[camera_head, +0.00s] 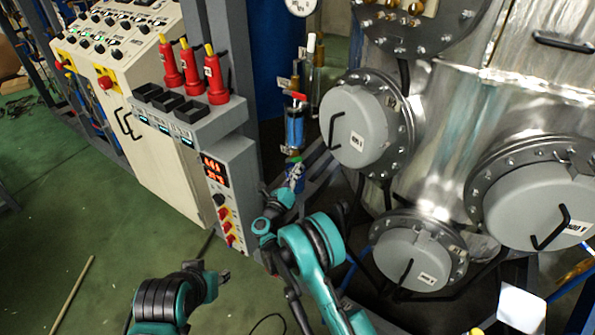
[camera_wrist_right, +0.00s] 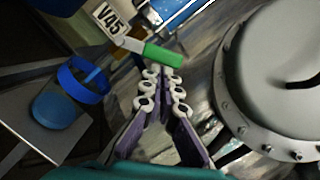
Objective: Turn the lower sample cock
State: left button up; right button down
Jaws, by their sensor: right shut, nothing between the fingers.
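The lower sample cock has a green lever (camera_wrist_right: 163,57) with a pale metal end, beside a V45 label (camera_wrist_right: 110,17) in the right wrist view. In the head view, the green part (camera_head: 295,160) shows small below a clear blue sample cylinder (camera_head: 294,128). A red-handled cock (camera_head: 296,96) sits above that cylinder. My right gripper (camera_head: 294,178) is shut and empty just under the green lever. Its fingertips (camera_wrist_right: 164,86) lie close below the lever in the wrist view; I cannot tell whether they touch it. My left gripper (camera_head: 222,276) is low at left, its jaws unclear.
A blue ring (camera_wrist_right: 84,80) and a round blue piece (camera_wrist_right: 53,109) are left of my right fingers. A grey flanged vessel cover (camera_wrist_right: 275,75) is close on the right. A control cabinet (camera_head: 150,130) stands left in the head view. Green floor (camera_head: 60,210) is mostly clear.

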aim_at(297, 158)
jog(key=r+n, duration=0.1)
jog(key=n, duration=0.1)
jog(key=r+n+y, duration=0.1)
jog(key=n, duration=0.1)
jog(key=r+n+p, duration=0.1)
jog(key=n, duration=0.1)
jog(key=shift+w+a+n+g+y, duration=0.25)
jog(key=shift+a+n+g+y, duration=0.05)
jog(key=shift+a+y, duration=0.1)
jog(key=n, duration=0.2)
jog(key=a+r+n, duration=0.1)
jog(key=shift+w+y+p, duration=0.3)
jog(key=shift+w+a+r+g, duration=0.15)
jog(key=shift+r+g, duration=0.1)
jog(key=shift+g, duration=0.05)
jog(key=shift+w, duration=0.1)
